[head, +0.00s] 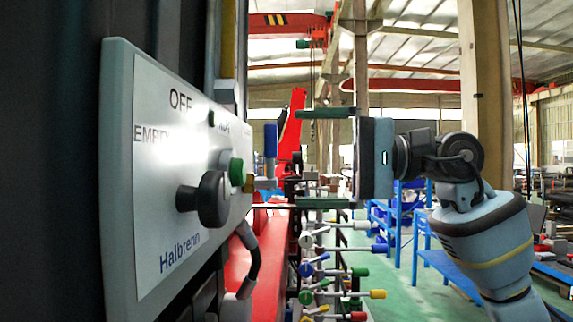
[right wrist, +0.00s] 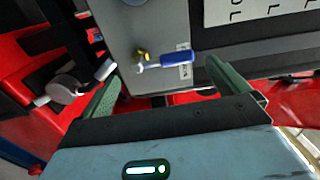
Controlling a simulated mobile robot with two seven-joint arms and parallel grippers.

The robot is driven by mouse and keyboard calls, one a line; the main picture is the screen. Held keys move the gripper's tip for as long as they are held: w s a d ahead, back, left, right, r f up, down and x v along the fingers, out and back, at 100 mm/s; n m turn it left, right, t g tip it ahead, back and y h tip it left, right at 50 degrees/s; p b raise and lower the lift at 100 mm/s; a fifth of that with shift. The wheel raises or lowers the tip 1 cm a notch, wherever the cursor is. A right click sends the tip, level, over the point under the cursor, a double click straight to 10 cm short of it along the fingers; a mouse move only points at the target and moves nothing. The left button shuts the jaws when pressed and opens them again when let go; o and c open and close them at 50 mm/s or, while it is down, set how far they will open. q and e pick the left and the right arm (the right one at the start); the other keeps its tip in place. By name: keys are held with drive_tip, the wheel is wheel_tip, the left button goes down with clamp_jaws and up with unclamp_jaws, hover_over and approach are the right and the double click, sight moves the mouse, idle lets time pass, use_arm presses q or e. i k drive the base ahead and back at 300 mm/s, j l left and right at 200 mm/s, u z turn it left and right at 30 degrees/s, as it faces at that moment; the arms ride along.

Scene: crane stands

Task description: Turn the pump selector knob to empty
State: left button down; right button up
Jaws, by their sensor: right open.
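The pump selector knob (head: 212,198) is black and sticks out from a pale panel (head: 150,200) at the left of the head view. The panel carries the words OFF, EMPTY and Halbrenn, with other lettering partly hidden or too slanted to read. I cannot tell which mark the knob points to. My right gripper (head: 323,158) is open and empty, to the right of the panel and apart from the knob, its fingers pointing left. The right wrist view shows its two green fingers (right wrist: 163,72) spread wide; I do not make out the knob there. My left gripper is not in view.
A green button (head: 236,171) sits beside the knob. A blue-handled lever shows between the fingers in the right wrist view (right wrist: 176,59), on a grey box. Several coloured valve levers (head: 340,270) stand below my right gripper. Blue shelving (head: 395,225) stands behind.

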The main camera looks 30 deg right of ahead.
sight(211, 199)
drive_tip(key=k, duration=1)
